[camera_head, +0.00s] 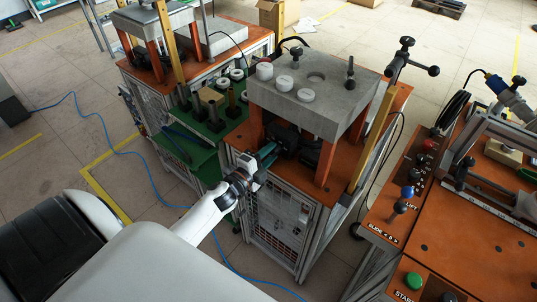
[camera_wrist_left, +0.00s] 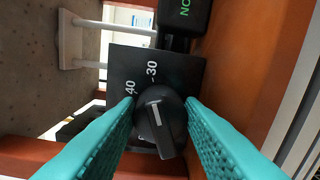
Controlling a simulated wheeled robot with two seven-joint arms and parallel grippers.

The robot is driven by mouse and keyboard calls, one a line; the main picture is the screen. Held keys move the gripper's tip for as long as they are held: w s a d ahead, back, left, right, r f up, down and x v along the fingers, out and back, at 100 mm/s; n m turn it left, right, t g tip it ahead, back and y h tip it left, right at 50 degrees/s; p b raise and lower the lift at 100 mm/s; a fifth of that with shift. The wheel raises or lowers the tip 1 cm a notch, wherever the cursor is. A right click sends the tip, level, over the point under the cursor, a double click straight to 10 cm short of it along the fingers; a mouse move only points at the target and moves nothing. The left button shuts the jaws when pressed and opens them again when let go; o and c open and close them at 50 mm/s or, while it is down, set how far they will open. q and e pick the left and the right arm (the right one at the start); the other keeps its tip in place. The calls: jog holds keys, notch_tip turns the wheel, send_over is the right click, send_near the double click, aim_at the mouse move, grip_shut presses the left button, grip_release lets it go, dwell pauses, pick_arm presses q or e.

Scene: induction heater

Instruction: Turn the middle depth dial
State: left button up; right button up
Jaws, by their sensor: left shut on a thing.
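A round black dial (camera_wrist_left: 160,118) with a white pointer line sits on a black plate (camera_wrist_left: 128,65) marked 30 and 40 in the left wrist view. The teal fingers of my left gripper (camera_wrist_left: 162,125) stand on either side of the dial and are shut on it. In the head view my left gripper (camera_head: 262,160) reaches from the lower left under the grey slab (camera_head: 318,85) of the heater station. The dial is too small and hidden to make out there. My right gripper is in neither view.
Orange posts (camera_head: 326,158) hold up the slab beside the gripper. White round pieces (camera_head: 284,83) stand on the slab. A green shelf (camera_head: 205,131) lies left.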

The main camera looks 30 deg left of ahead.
pick_arm(q)
jog(key=o, duration=1)
jog(key=shift+s, duration=0.1)
jog(key=shift+f, duration=0.15)
